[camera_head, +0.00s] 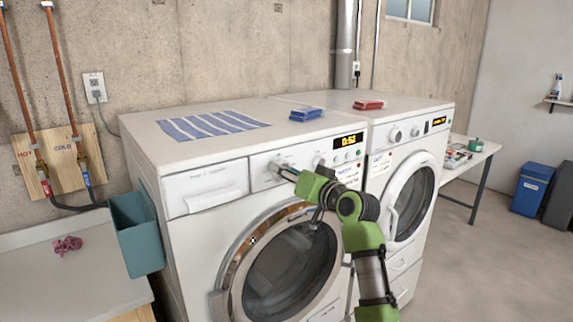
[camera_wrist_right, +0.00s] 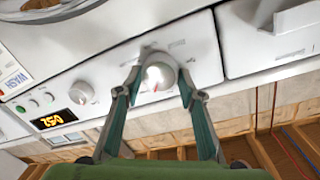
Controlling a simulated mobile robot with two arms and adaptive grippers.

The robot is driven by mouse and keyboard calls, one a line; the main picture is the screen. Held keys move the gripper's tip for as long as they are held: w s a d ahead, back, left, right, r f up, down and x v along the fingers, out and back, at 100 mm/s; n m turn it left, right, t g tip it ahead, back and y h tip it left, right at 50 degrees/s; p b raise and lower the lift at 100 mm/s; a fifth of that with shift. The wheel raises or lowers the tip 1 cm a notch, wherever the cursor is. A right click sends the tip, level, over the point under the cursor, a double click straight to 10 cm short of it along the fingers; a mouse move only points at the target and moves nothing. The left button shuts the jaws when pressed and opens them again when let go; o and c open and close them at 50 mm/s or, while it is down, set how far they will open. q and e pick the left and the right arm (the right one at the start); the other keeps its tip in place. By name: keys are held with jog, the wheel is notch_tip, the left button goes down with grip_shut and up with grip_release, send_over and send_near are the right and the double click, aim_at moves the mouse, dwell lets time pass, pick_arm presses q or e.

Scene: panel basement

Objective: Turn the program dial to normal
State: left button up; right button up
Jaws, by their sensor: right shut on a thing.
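The program dial (camera_wrist_right: 158,72) is a round light knob with a small red mark, on the control panel of the left washing machine (camera_head: 180,255). In the head view my right gripper (camera_head: 284,172) reaches the panel and mostly covers this dial. In the right wrist view my right gripper (camera_wrist_right: 158,88) has its two fingers on either side of the dial, shut on it. The label text around the dial is too small to read. A second knob (camera_wrist_right: 82,92) and a lit display (camera_wrist_right: 58,119) sit farther along the panel. My left gripper is not in view.
A second machine (camera_head: 408,195) stands to the right. A striped cloth (camera_head: 213,126), a blue box (camera_head: 307,114) and a red box (camera_head: 368,104) lie on top of the machines. A teal bin (camera_head: 137,235) hangs at the left side. Open floor lies at the right.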

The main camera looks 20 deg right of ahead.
jog(key=shift+m+p, duration=0.45)
jog(key=shift+m, duration=0.25)
jog(key=o, duration=1.1)
jog(key=shift+d, duration=0.1)
jog(key=v, duration=1.2)
jog(key=shift+w+f, duration=0.1)
